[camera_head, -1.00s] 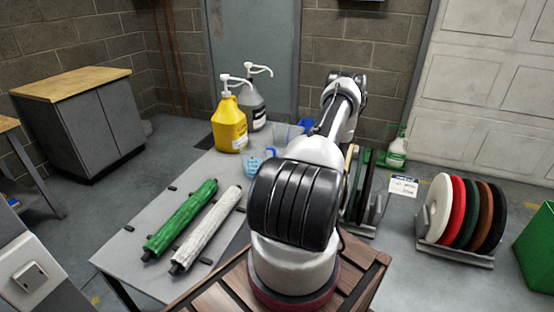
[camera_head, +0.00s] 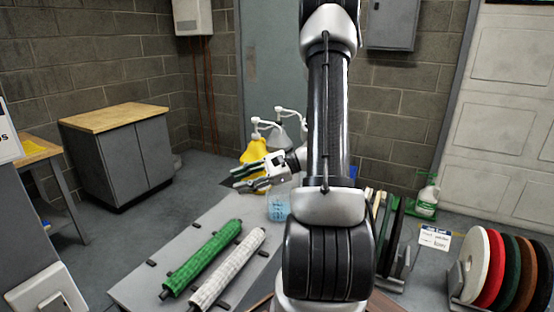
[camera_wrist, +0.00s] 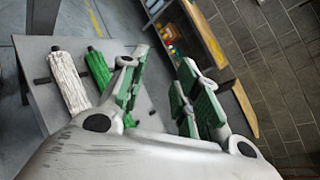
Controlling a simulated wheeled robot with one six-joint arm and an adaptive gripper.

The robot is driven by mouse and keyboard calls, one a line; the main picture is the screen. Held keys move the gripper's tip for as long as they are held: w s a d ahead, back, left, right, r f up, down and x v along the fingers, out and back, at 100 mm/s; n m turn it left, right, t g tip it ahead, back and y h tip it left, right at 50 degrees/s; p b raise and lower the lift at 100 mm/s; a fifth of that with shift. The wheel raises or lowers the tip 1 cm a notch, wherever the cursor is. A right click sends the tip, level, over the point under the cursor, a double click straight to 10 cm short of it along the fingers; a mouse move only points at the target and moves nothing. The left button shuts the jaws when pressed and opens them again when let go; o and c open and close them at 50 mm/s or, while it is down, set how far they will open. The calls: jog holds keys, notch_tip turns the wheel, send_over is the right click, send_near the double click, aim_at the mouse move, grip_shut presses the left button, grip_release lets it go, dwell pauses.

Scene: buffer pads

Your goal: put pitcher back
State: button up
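A clear pitcher (camera_head: 279,206) with blue on its side stands on the grey table in the head view, partly hidden behind my arm. My gripper (camera_head: 238,178) is above the table, up and to the left of the pitcher, in front of the yellow jug. Its two green-padded fingers point left and are spread, with nothing between them. In the wrist view my gripper (camera_wrist: 158,80) shows the same open gap. The pitcher does not show in the wrist view.
A green roller (camera_head: 203,257) and a white roller (camera_head: 229,269) lie on the grey table (camera_head: 152,287). A yellow pump jug (camera_head: 255,150) stands behind the gripper. Coloured round pads (camera_head: 497,268) stand in a rack at right, beside a spray bottle (camera_head: 428,196).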

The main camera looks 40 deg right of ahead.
jog(key=s+a+r+n+g+h, duration=0.2)
jog(key=s+a+r+n+g, duration=0.2)
jog(key=s+n, duration=0.15)
jog(key=s+a+r+n+g+h, duration=0.3)
jog(key=s+a+n, duration=0.15)
jog(key=s, duration=0.25)
jog(key=s+d+r+n+t+h, duration=0.3)
jog(key=s+d+r+n+h, duration=0.2)
jog(key=s+r+n+h, duration=0.1)
jog(key=r+n+h, duration=0.1)
jog(key=n, duration=0.1)
jog(key=shift+d+r+n, duration=0.2)
jog(key=shift+r+n, duration=0.15)
jog(key=shift+n, duration=0.05)
jog(key=shift+a, duration=0.15)
